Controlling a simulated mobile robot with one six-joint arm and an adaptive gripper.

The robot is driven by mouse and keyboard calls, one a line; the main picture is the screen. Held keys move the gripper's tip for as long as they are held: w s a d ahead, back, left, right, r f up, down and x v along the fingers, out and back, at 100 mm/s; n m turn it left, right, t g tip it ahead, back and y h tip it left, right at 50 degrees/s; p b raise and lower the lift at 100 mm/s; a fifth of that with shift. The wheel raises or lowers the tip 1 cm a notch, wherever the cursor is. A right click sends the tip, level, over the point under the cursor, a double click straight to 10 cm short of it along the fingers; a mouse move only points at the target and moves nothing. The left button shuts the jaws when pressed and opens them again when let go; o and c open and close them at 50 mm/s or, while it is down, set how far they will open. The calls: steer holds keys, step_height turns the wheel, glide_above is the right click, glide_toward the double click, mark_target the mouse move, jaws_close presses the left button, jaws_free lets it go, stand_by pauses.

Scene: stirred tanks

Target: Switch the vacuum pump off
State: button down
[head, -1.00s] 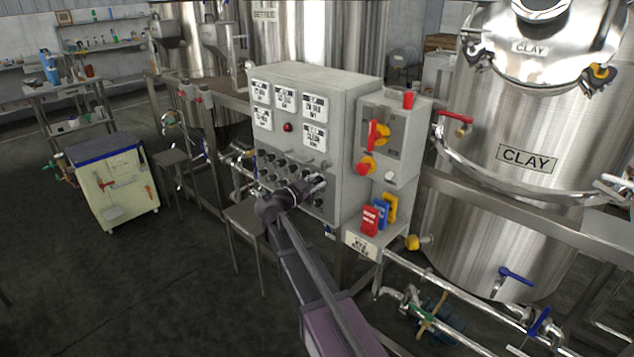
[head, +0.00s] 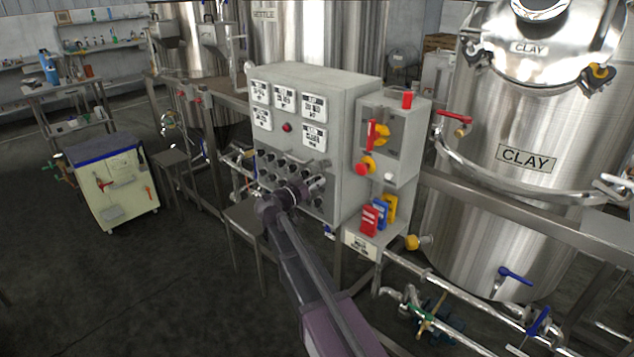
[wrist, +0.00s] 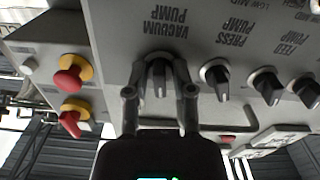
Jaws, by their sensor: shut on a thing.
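The vacuum pump knob (wrist: 159,78) is a dark rotary switch on the grey control panel (wrist: 220,35), under the label "VACUUM PUMP", which appears upside down in the wrist view. My gripper (wrist: 159,88) is shut on this knob, one finger on each side. In the head view my gripper (head: 312,185) is at the lower right of the panel's front, and my wrist hides part of the knob rows. The knob's pointer looks roughly in line with my fingers; its exact setting I cannot tell.
Beside it in the wrist view are the press pump knob (wrist: 216,78) and the feed pump knob (wrist: 267,86). A red mushroom button (wrist: 68,80) on yellow sits on the adjoining box. A stool (head: 245,215) stands below the panel. Open floor lies at the left.

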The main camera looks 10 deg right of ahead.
steer(key=shift+w+a+n, duration=0.1)
steer(key=shift+w+n, duration=0.05)
steer(key=shift+n, duration=1.85)
steer(key=c, duration=0.7)
jaws_free()
steer(key=shift+s+a, duration=0.1)
steer(key=shift+s, duration=0.1)
steer(key=v, duration=1.1)
steer(key=shift+s+a, duration=0.15)
steer(key=shift+a, duration=0.15)
